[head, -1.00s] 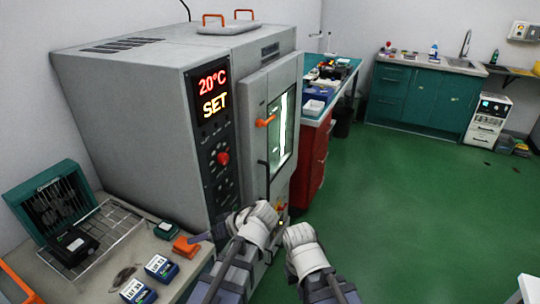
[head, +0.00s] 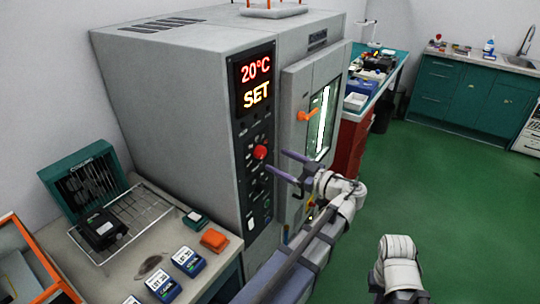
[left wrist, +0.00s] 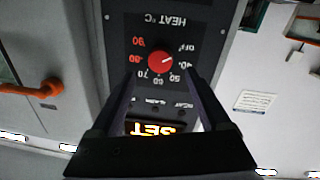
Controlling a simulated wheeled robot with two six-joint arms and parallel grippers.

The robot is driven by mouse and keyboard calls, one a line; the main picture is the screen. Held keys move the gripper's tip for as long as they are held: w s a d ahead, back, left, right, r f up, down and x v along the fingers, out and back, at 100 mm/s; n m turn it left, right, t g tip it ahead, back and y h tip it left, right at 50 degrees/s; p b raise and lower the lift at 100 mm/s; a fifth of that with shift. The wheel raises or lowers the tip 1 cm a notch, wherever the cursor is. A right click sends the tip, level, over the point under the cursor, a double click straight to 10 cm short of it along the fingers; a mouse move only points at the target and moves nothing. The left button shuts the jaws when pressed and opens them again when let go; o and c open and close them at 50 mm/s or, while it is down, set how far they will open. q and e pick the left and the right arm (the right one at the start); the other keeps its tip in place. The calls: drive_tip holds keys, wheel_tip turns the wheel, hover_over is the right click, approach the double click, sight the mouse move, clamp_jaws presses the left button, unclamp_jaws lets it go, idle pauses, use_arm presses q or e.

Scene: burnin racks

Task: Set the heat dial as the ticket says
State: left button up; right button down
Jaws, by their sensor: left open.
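The red heat dial (head: 260,152) is on the oven's dark control panel (head: 252,190), below a display (head: 256,82) reading "20°C SET". In the left wrist view the dial (left wrist: 161,62) appears upside down, ringed by OFF and numbers from 40 to 90; its pale mark seems to be on the OFF/40 side. My left gripper (head: 283,166) is open and empty in front of the panel, to the right of and slightly below the dial. Its fingers (left wrist: 162,90) point toward the dial, apart from it. My right arm shows at lower right, its fingertips unseen. I cannot identify the ticket.
The oven door (head: 310,130) has an orange handle (head: 308,115). The bench (head: 212,262) at left holds a wire rack, labelled blue boxes (head: 187,261) and an orange block (head: 214,240). A white label (left wrist: 254,101) has unreadable text. Green floor is clear at right.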

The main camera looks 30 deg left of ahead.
sight(263, 154)
use_arm(q)
drive_tip(key=a, duration=0.5)
drive_tip(key=shift+w+a, duration=0.3)
drive_tip(key=shift+w, duration=0.05)
clamp_jaws()
idle(0.4)
